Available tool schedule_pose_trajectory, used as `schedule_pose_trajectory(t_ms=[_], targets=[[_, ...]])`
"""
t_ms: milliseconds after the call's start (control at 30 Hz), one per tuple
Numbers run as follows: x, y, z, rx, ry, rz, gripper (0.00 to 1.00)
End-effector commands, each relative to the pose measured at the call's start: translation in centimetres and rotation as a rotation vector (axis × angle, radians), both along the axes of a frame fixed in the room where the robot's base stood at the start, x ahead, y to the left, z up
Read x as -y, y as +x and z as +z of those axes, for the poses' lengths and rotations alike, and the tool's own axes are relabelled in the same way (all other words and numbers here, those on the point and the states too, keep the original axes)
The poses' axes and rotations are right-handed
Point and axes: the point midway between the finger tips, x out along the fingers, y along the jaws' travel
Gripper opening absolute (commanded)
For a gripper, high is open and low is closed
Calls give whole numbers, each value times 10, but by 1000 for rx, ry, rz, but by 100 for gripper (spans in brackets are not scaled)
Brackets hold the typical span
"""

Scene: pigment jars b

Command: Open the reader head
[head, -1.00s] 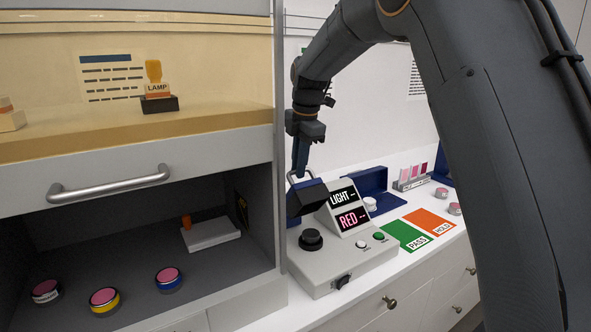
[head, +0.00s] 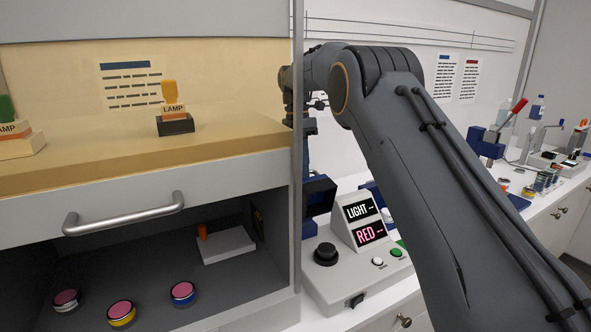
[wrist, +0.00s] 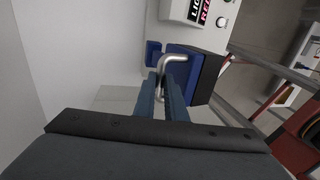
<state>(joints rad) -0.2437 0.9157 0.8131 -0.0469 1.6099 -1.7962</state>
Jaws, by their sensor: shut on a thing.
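The reader (head: 337,285) is a grey box with a black round knob, white and green buttons, and screens showing "LIGHT --" and "RED --". Its reader head (head: 320,196) is a dark block standing raised at the back left of the box, behind the knob. In the wrist view the head (wrist: 207,78) shows black and blue, with a bent silver handle (wrist: 176,60). My gripper (wrist: 163,88) is shut on this handle. In the head view the cabinet post and my arm partly hide the gripper and head.
A cabinet with a shelf (head: 150,155) and a grey post (head: 297,120) stands close on the left. Several pink-topped jars and a white block (head: 228,245) sit in its lower bay. Bottles and tools crowd the counter at far right.

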Motion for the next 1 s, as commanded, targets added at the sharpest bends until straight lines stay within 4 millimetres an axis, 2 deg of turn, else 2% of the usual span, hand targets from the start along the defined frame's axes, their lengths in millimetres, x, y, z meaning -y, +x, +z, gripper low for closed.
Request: schedule_pose_trajectory(t_ms=[33,300,1000], targets=[[3,5,-8,-16,-8,-4,0],[4,13,-10,-79,-42,-12,0],[0,10,-11,-128,-66,-12,0]])
